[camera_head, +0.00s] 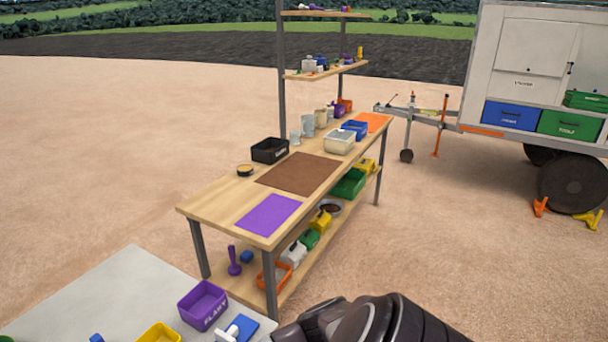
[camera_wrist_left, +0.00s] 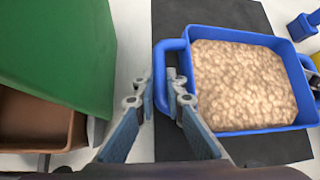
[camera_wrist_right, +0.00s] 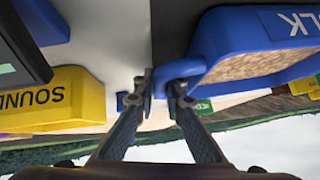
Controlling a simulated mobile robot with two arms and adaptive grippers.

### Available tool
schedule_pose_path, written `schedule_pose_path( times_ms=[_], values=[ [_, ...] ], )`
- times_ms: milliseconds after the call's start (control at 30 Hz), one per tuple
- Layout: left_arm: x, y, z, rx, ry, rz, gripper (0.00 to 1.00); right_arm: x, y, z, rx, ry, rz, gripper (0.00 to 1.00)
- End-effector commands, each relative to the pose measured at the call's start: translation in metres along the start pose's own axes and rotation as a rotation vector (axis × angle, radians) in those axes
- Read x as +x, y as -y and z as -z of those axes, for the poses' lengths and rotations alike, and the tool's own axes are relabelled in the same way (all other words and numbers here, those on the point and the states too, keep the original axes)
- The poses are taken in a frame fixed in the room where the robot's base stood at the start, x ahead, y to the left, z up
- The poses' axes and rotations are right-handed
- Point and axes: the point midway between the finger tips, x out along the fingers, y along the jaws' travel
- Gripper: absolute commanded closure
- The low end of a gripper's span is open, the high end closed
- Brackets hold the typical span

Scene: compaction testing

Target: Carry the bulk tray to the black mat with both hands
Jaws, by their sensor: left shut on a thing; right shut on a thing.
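The bulk tray is a blue tray (camera_wrist_left: 250,131) filled with pale tan granular material, with a loop handle at each end. My left gripper (camera_wrist_left: 165,85) is shut on the tray's near handle at its left end in the left wrist view. My right gripper (camera_wrist_right: 160,84) is shut on its other blue handle in the right wrist view, where the tray wall (camera_wrist_right: 235,32) shows the letters "LK". The black mat (camera_wrist_left: 238,12) shows beneath the tray; I cannot tell whether the tray touches it. The tray and both grippers are out of the head view.
A green box (camera_wrist_left: 60,45) stands close left of my left gripper. A yellow "SOUND" bin (camera_wrist_right: 60,100) is beside my right gripper. In the head view, a wooden workbench (camera_head: 215,205) stands ahead, and a purple bin (camera_head: 203,304) sits on a pale table.

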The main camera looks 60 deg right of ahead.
Motion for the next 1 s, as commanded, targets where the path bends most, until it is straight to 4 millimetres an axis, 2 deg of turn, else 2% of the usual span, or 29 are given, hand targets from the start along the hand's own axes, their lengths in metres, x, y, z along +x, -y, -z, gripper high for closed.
schedule_pose_path(
  times_ms=[33,67,233,400,433,600,800,933,1000],
  values=[
    [0.0014,-0.0017,-0.0002,0.000,0.002,-0.003,1.00,0.0013,-0.0014,0.0010,0.001,-0.004,-0.003,1.00],
    [0.0012,-0.0017,-0.0006,0.000,0.003,-0.003,0.88,0.0012,-0.0012,0.0015,0.000,-0.005,-0.002,1.00],
    [0.0011,-0.0012,-0.0001,0.000,0.002,-0.002,0.69,0.0010,-0.0010,0.0016,0.000,-0.005,-0.001,1.00],
    [0.0011,-0.0005,0.0005,0.000,0.001,-0.001,0.69,0.0010,-0.0007,0.0015,0.000,-0.005,0.000,1.00],
    [0.0016,-0.0012,0.0027,0.000,-0.003,-0.002,0.69,0.0015,-0.0014,-0.0005,0.000,-0.001,-0.002,0.88],
    [0.0014,-0.0003,0.0027,0.000,-0.002,-0.001,0.69,0.0014,-0.0009,-0.0006,0.000,-0.001,-0.001,0.69],
    [0.0012,0.0005,0.0022,0.000,-0.002,0.001,0.69,0.0012,0.0001,-0.0008,0.000,-0.001,0.001,0.69],
    [0.0012,0.0005,0.0019,0.000,-0.001,0.001,0.83,0.0011,0.0004,-0.0010,0.000,-0.001,0.002,0.83],
    [0.0012,0.0003,0.0017,0.000,-0.001,0.001,0.84,0.0011,0.0003,-0.0010,0.000,-0.001,0.002,0.84]
  ],
)
